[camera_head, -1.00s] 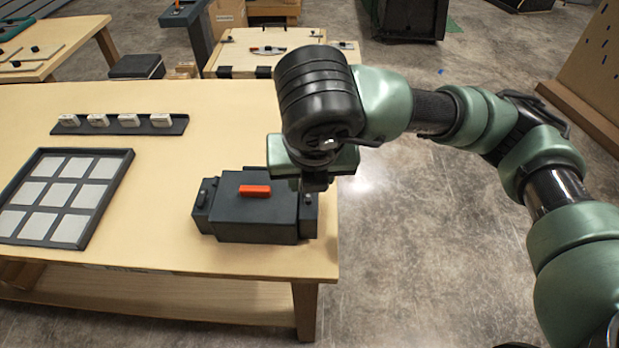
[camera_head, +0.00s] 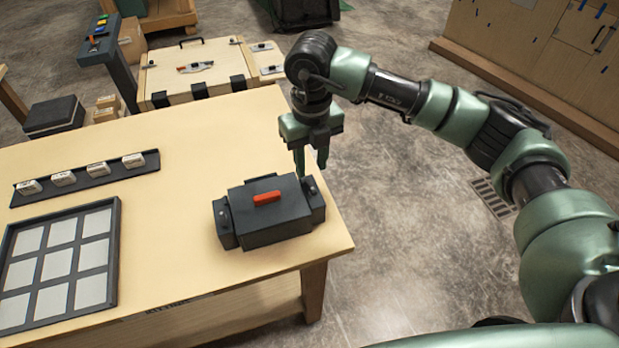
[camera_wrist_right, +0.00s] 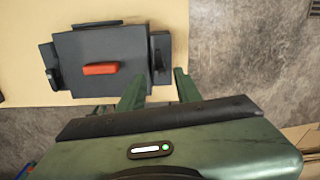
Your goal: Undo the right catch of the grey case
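The grey case (camera_head: 268,222) is a dark box with a red handle (camera_head: 267,198) on top, near the table's right corner. My right gripper (camera_head: 311,171) points down just behind and above that end. In the right wrist view its two fingers (camera_wrist_right: 158,88) are apart and empty. Contact with the catch cannot be told. My left gripper is out of view.
The wooden table (camera_head: 205,150) has free room left of and behind the case. A tray of pale squares (camera_head: 117,245) and a dark rack of small white blocks (camera_head: 110,171) lie on the left. A wooden case (camera_head: 205,68) stands beyond the table.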

